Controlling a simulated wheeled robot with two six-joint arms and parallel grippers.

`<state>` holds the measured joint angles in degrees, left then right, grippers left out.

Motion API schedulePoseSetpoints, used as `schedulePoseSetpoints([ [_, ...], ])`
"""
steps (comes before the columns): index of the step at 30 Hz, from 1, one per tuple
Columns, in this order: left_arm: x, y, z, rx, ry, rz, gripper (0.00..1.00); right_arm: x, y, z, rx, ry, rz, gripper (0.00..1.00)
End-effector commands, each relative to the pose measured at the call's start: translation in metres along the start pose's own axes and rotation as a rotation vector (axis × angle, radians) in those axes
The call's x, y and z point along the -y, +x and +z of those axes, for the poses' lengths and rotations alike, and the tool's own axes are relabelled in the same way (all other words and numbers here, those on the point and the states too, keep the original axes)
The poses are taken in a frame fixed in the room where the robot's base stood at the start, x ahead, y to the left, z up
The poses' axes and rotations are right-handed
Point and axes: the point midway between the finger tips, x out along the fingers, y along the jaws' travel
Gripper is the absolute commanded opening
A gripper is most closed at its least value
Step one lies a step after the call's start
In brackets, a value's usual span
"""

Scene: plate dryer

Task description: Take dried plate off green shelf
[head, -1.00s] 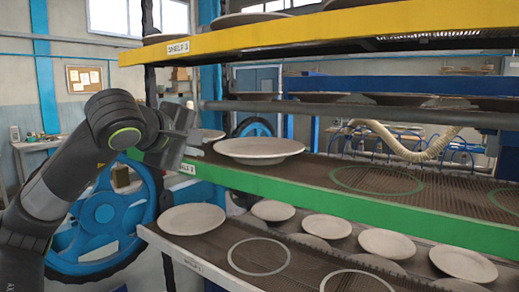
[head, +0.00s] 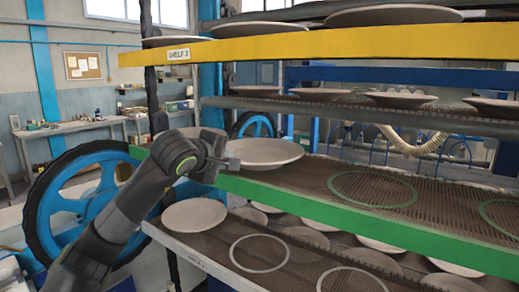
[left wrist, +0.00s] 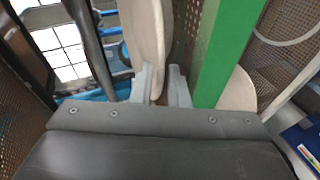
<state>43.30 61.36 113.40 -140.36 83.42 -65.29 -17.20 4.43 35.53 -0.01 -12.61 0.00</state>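The green shelf (head: 330,208) holds a pale round plate (head: 263,152) near its left end. A second plate (head: 192,131) lies behind it, partly hidden by my arm. My left gripper (head: 229,161) is at the near left rim of the first plate. In the left wrist view, a plate (left wrist: 147,30) reaches down to my two grey fingertips (left wrist: 163,88), with its rim seemingly between them. A gap shows beside the rim, so the fingers look open. The green shelf edge (left wrist: 222,50) is just right of the fingers. My right gripper is not in view.
A yellow shelf (head: 300,44) with plates is above. A lower shelf (head: 205,245) carries several plates and empty white rings. Empty green rings (head: 375,189) mark the green shelf's bare mesh. A blue wheel (head: 45,205) stands at left.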

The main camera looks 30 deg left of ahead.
Motion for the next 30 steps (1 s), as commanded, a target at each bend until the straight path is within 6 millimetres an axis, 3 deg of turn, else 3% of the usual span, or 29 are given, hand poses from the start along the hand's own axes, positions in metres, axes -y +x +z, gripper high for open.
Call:
schedulePoseSetpoints([
  [1, -0.003, 0.005, 0.001, 0.004, -0.004, -0.003, 0.14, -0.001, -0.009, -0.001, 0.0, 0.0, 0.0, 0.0],
  [8, -0.001, 0.022, 0.0, 0.0, -0.001, 0.0, 0.14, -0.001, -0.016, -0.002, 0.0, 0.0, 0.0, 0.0],
  [14, 0.0, 0.023, 0.0, 0.0, 0.0, 0.0, 0.14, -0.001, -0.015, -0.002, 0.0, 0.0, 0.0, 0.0],
  [18, 0.0, 0.023, 0.0, 0.0, 0.0, 0.0, 0.0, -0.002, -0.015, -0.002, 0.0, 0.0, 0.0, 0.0],
  [30, 0.0, 0.023, 0.0, 0.001, -0.001, 0.0, 0.0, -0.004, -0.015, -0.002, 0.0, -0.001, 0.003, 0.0],
])
